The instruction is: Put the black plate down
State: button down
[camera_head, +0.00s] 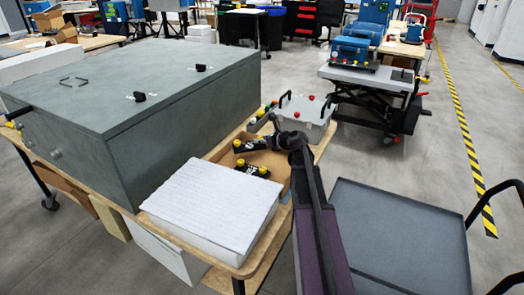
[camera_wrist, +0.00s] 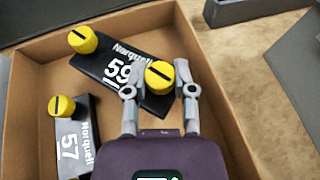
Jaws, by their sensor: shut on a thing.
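A black plate marked 59 (camera_wrist: 113,66) with two yellow knobs is in a cardboard box (camera_wrist: 212,88) in the wrist view. My gripper (camera_wrist: 158,80) is shut on the plate's right-hand yellow knob, a finger on each side. I cannot tell whether the plate touches the box floor. A second black plate, marked 57 (camera_wrist: 76,140), lies beside it to the lower left, partly cut off by my gripper's body. In the head view, the held plate (camera_head: 250,148) is partly hidden by my gripper (camera_head: 272,143).
A large grey cabinet (camera_head: 150,130) stands left of the box on the wooden table. A white foam block (camera_head: 212,205) lies in front of the box. A grey case with black handles (camera_head: 303,115) is behind it. A grey tray cart (camera_head: 400,240) is at the right.

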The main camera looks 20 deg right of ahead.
aim_at(261, 146)
dwell(0.3)
jog(key=shift+f+b, duration=1.85)
jog(key=shift+f, duration=0.05)
jog(key=shift+f, duration=0.15)
jog(key=shift+c, duration=2.2)
grip_release()
jog(key=shift+s+r, duration=0.1)
jog(key=shift+r, duration=0.2)
jog(key=p+v, duration=0.4)
jog(key=v, duration=0.6)
jog(key=shift+s+r, duration=0.15)
jog(key=shift+s, duration=0.05)
jog(key=shift+s+d+r, duration=0.15)
jog(key=shift+s+d, duration=0.2)
jog(key=shift+s, duration=0.2)
